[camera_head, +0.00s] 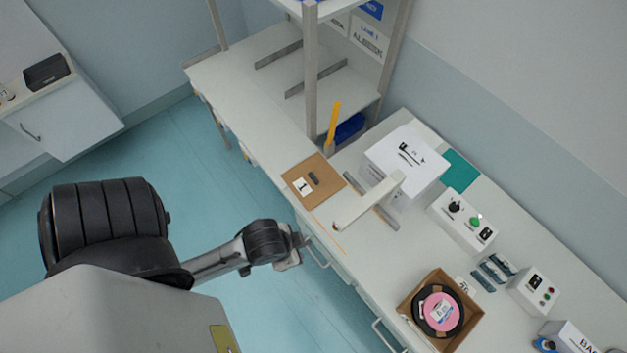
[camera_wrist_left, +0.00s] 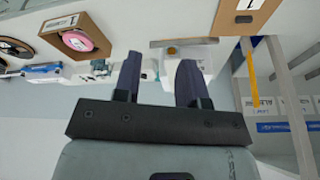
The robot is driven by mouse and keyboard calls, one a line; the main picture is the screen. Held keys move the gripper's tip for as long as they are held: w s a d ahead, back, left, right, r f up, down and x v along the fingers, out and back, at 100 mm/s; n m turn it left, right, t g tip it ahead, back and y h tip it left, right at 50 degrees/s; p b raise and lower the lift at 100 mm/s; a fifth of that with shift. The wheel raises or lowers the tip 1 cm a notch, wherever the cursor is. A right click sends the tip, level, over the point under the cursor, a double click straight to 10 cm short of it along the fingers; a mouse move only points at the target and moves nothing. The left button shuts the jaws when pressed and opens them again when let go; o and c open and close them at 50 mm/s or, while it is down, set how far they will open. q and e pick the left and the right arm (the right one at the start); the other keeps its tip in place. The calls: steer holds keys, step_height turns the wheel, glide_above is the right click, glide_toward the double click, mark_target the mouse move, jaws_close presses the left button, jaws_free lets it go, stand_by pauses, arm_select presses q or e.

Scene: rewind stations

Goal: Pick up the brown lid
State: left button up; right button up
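The brown lid (camera_head: 313,181) lies flat on the white bench, left of the white machine. It has a dark handle and a white label marked 1. In the left wrist view the lid (camera_wrist_left: 241,17) is at the top right, cut off by the frame edge. My left gripper (camera_head: 295,255) is in front of the bench's front edge, apart from the lid and nearer the camera. In the left wrist view the two dark fingers of my left gripper (camera_wrist_left: 160,78) are spread with nothing between them. My right gripper is not in view.
A brown open box (camera_head: 409,312) holds a black reel with a pink centre. A white machine (camera_head: 405,160) with an arm stands right of the lid. A yellow upright (camera_head: 333,124) and a shelf post (camera_head: 311,75) stand behind it. Control boxes (camera_head: 463,217) line the bench's back.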

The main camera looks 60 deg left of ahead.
arm_select(q)
steer(key=o, duration=1)
steer(key=shift+d, duration=0.15)
